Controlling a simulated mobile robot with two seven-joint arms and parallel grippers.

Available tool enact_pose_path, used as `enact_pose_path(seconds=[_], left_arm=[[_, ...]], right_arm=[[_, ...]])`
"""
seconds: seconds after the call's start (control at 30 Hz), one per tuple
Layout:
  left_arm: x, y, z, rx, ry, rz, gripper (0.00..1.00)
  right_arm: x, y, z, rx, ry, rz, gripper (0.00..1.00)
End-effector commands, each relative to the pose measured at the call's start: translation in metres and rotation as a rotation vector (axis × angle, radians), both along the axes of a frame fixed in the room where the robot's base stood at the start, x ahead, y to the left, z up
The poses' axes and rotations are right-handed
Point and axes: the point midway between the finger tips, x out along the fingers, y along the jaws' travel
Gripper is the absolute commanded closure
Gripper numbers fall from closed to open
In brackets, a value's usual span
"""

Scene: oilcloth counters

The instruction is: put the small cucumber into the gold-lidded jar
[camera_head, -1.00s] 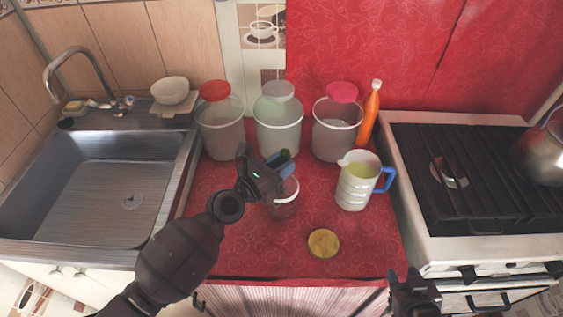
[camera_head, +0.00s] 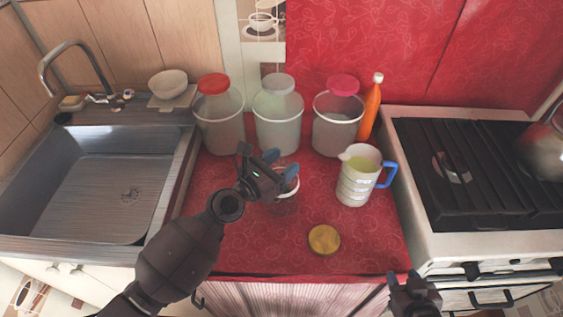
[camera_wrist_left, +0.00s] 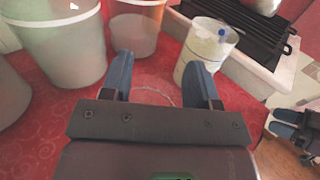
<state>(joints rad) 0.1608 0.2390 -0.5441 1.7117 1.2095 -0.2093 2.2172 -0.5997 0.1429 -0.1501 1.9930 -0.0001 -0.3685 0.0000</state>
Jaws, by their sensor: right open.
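The glass jar (camera_head: 290,196) stands open on the red counter, partly hidden under my left gripper. Its round rim (camera_wrist_left: 155,90) shows faintly between the fingers in the left wrist view. The gold lid (camera_head: 324,240) lies flat on the counter in front of it, to the right. My left gripper (camera_head: 281,165) is above the jar with its blue fingers apart and nothing visible between them. I cannot see the small cucumber in any current view; the jar's inside is mostly hidden. My right gripper (camera_head: 404,277) is open and empty at the counter's front edge.
Three large containers, red-lidded (camera_head: 219,125), pale-lidded (camera_head: 278,125) and pink-lidded (camera_head: 337,130), stand behind. An orange bottle (camera_head: 371,108) and a measuring jug (camera_head: 357,180) stand to the right. The sink (camera_head: 100,195) is left, the stove (camera_head: 475,165) right. The counter's front left is clear.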

Motion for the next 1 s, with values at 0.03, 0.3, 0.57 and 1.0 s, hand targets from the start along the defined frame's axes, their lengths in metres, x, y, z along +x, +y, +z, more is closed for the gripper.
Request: enact_pose_path(seconds=[0.03, 0.3, 0.57, 1.0], left_arm=[[0.0, 0.0, 0.0, 0.0, 0.0, 0.0, 0.45], [-0.008, 0.009, -0.002, 0.001, 0.002, 0.001, 0.45], [-0.041, 0.04, -0.002, 0.002, 0.002, 0.001, 0.45], [-0.076, 0.075, 0.0, 0.0, 0.0, 0.0, 0.45]], right_arm=[[0.002, 0.0, 0.001, 0.001, -0.004, 0.001, 0.57], [0.004, 0.001, 0.002, 0.0, -0.009, 0.002, 0.57], [-0.001, 0.0, -0.005, 0.0, 0.005, 0.0, 0.57], [-0.009, -0.001, -0.018, -0.001, 0.027, -0.004, 0.57]])
